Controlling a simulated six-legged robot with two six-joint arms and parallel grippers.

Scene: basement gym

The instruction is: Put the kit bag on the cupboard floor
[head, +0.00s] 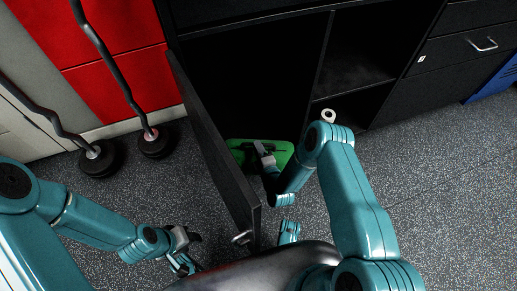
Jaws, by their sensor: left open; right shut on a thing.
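The kit bag (281,150) is green with dark parts on top. It is at the low front opening of the black cupboard (240,75), between the open door and my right arm. My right gripper (264,152) is shut on it from above and partly covers it. I cannot tell whether the bag rests on the cupboard floor or hangs just above it. My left gripper (188,250) is open and empty, low over the floor, left of the open cupboard door (216,150).
The door stands open towards me, its handle (242,238) near my body. A small pale ring-shaped thing (328,115) shows beside my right arm. Bars with dark weights (98,158) stand at left by red lockers (110,80). Speckled floor (440,190) is clear at right.

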